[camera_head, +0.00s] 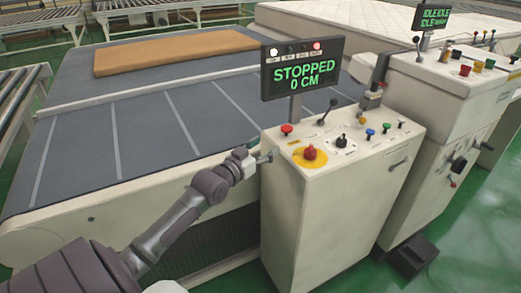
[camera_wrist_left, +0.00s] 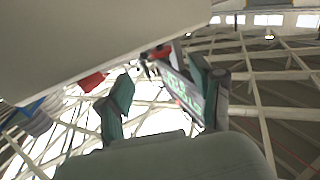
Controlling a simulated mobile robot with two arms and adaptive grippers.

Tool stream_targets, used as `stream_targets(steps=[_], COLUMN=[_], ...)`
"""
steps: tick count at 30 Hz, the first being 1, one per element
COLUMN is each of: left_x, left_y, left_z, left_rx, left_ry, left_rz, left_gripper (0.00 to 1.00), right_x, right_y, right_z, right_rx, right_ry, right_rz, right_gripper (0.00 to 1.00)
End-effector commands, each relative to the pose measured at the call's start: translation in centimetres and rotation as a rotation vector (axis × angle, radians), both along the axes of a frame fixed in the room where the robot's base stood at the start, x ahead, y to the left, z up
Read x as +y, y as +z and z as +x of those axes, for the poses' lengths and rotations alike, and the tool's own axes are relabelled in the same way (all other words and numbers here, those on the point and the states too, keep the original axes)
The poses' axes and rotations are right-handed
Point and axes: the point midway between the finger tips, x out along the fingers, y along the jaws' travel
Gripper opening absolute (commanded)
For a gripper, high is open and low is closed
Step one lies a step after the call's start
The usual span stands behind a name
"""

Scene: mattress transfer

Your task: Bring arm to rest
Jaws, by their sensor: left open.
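My left arm comes in from the lower left in the head view. Its gripper (camera_head: 264,158) is at the left side of the cream control console (camera_head: 325,215), near its top edge; I cannot tell if it touches. In the left wrist view the two fingers (camera_wrist_left: 163,98) stand apart, with no object held between them. The console's display (camera_head: 303,70) reads "STOPPED 0 CM". Part of its green text also shows near the right finger in the left wrist view. My right gripper is not in view.
A red button (camera_head: 309,153) on a yellow disc, levers and coloured knobs stand on the console top. A grey conveyor bed (camera_head: 140,125) carries a tan mattress (camera_head: 175,50) behind. A second console (camera_head: 445,100) stands right. Green floor (camera_head: 465,235) is clear at lower right.

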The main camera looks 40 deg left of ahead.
Motion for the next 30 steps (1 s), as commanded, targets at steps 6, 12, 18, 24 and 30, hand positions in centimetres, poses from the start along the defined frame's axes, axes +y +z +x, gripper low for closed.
stream_targets(steps=[6, 12, 18, 24, 30], left_x=[0.0, 0.0, 0.0, 0.1, 1.1], left_y=[0.0, 0.0, 0.0, -0.5, -8.8], left_z=[-1.6, -1.7, -1.6, -1.6, -2.3], left_rx=[0.0, -0.001, -0.001, 0.008, 0.155], left_ry=[0.0, 0.0, 0.0, 0.003, 0.055], left_rz=[0.0, 0.0, 0.0, -0.001, -0.013], left_gripper=[0.66, 0.66, 0.66, 0.66, 0.66], right_x=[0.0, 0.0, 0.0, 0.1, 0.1], right_y=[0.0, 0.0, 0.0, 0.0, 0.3], right_z=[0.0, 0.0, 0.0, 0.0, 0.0], right_rx=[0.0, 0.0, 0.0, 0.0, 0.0], right_ry=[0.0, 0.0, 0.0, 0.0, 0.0], right_rz=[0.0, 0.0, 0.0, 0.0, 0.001], right_gripper=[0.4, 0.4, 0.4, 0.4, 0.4])
